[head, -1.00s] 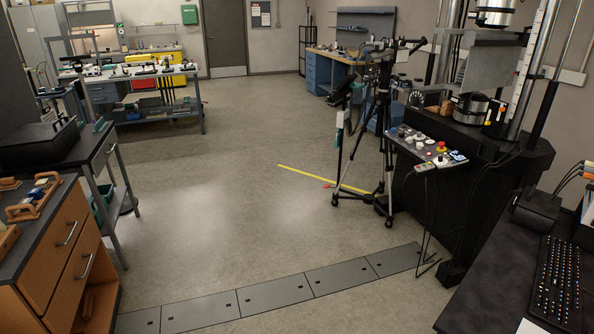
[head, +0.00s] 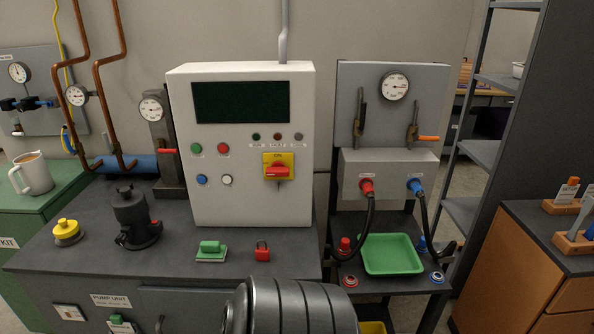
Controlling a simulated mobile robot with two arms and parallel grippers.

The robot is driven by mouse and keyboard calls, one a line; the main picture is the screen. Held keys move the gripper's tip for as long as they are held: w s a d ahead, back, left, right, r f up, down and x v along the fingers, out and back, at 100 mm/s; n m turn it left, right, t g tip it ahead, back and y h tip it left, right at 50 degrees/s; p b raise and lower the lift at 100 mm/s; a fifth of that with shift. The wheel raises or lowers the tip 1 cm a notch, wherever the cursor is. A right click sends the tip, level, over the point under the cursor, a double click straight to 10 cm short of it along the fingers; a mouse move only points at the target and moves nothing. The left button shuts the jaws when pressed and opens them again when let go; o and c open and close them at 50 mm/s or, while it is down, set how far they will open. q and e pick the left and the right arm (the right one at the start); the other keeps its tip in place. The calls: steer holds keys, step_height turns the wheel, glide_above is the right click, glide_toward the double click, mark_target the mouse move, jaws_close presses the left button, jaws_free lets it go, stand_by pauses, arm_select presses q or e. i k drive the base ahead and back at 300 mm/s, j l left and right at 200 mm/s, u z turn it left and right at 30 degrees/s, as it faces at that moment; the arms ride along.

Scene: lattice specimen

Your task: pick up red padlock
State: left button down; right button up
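The red padlock (head: 262,251) sits on the dark top of the pump unit bench (head: 180,281), near its front edge, in the head view. Its shackle points up. A dark ribbed rounded form at the bottom centre hides part of the bench front. Neither gripper shows in the head view.
A yellow-topped item (head: 67,231) and a black device (head: 134,218) stand left on the bench. Right are a green tray (head: 391,254), hoses and a gauge panel (head: 394,115). An orange cabinet (head: 548,280) is at right.

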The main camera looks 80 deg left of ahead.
mark_target(262, 254)
steer(key=u, duration=2.9)
